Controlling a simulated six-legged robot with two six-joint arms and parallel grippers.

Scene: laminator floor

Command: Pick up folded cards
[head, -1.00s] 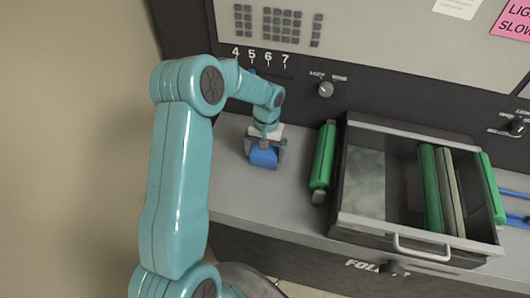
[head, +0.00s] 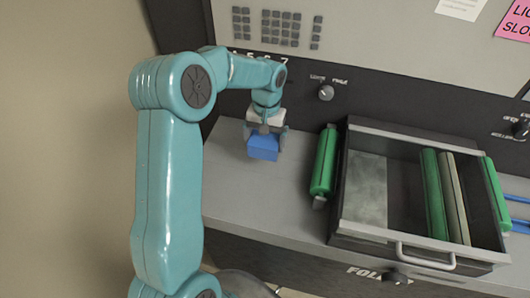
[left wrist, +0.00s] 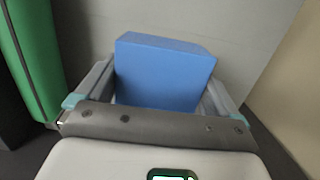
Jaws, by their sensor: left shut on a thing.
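A small blue block (head: 263,147), perhaps the folded cards, is between the fingers of my left gripper (head: 265,135) over the grey ledge. In the left wrist view the blue block (left wrist: 165,72) fills the space between the two fingers, and the gripper (left wrist: 158,95) is shut on it. The block's plain faces show no card edges. I cannot tell how far its underside is above the ledge. My right gripper is not in view.
A dark open tray (head: 400,243) with green and grey bars stands right of the gripper on the grey ledge (head: 240,195). A green roller (head: 323,160) lies along its left side. The control panel with a knob (head: 326,93) rises behind. The ledge's left front is clear.

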